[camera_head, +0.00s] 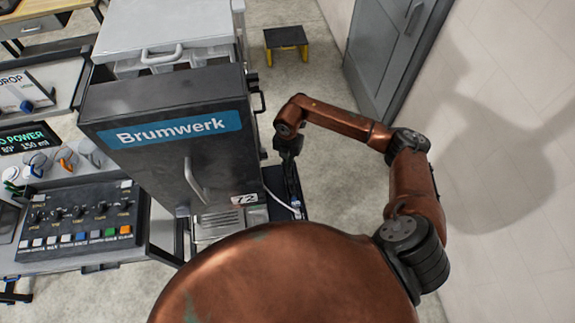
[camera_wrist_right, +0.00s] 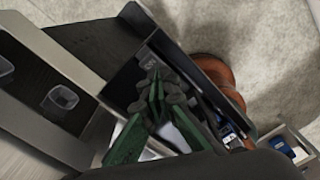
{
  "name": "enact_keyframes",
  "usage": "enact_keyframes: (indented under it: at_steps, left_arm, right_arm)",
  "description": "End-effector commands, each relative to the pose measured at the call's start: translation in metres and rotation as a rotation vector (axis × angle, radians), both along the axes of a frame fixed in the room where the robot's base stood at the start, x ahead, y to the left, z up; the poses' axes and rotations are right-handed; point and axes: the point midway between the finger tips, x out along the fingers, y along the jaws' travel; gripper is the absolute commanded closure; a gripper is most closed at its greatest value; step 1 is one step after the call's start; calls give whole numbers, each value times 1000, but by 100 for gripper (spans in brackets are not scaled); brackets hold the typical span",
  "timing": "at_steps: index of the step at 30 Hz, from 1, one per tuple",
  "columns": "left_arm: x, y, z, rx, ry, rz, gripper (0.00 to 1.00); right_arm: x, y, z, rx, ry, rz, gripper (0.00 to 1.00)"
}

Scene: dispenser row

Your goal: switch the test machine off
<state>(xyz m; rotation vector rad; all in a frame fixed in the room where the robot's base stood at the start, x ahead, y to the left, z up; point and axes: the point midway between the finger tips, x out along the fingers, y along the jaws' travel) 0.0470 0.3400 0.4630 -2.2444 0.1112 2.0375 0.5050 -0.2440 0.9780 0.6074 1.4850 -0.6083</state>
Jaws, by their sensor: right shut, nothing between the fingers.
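The black machine (camera_head: 165,125) with a blue "Brumwerk" label stands left of centre in the head view. My right gripper (camera_head: 289,147) is beside the machine's right side, pointing down. In the wrist view its green and dark fingers (camera_wrist_right: 160,100) are together with nothing between them. A dark panel (camera_wrist_right: 45,85) with square pale-rimmed fittings lies left of the fingers. My left gripper is out of view.
A control panel (camera_head: 70,222) with knobs and coloured buttons sits on the left bench, below a display reading "POWER" (camera_head: 28,138). A black step stool (camera_head: 286,37) stands behind on the floor. A grey cabinet (camera_head: 395,45) is at the right wall. Open floor lies between.

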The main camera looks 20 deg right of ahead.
Motion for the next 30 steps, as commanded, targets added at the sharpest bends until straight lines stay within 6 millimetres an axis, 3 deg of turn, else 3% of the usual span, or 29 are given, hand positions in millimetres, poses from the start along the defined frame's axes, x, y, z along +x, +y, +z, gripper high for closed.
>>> enact_keyframes:
  at_steps: [21,30]
  left_arm:
    - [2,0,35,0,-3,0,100]
    - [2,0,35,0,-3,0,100]
  right_arm:
    - [0,0,57,0,-1,0,100]
    - [0,0,57,1,-1,0,100]
